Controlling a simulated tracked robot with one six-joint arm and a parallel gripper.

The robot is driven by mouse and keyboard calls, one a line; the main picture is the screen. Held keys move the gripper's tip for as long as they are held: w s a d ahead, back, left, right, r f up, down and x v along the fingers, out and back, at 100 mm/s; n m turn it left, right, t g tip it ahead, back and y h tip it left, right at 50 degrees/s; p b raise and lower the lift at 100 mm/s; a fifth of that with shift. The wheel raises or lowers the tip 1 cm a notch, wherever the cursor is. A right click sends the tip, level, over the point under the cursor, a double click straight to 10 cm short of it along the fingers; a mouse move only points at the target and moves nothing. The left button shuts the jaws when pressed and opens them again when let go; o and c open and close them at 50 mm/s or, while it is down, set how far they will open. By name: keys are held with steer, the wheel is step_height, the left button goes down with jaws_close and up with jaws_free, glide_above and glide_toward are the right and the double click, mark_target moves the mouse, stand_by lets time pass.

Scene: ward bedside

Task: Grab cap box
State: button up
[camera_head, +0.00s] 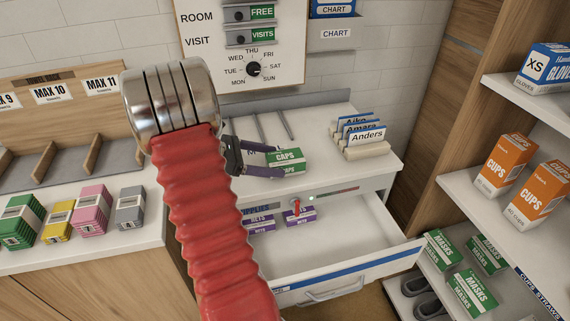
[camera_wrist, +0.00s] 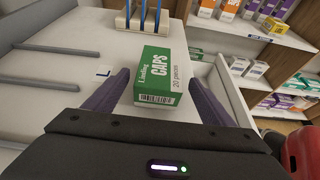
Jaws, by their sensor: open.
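The green and white caps box (camera_head: 286,161) lies on the white bedside cabinet top, near its front edge above the open drawer. It also shows in the wrist view (camera_wrist: 158,75), label up. My gripper (camera_head: 262,160) is open, with its dark purple fingers reaching toward the box. In the wrist view my gripper's fingers (camera_wrist: 155,100) stand on either side of the near end of the box. A gap shows at the left finger; whether the right finger touches the box I cannot tell.
The open drawer (camera_head: 370,240) below holds purple boxes (camera_head: 300,215). A card holder (camera_head: 362,138) with name cards stands behind right of the box. Metal rods (camera_head: 285,124) lie at the back. A shelf with orange cups boxes (camera_head: 503,164) stands at right.

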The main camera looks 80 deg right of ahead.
mark_target(285, 162)
stand_by(0.3)
steer(key=shift+x, duration=2.6)
steer(key=shift+c, duration=0.7)
steer(key=c, duration=1)
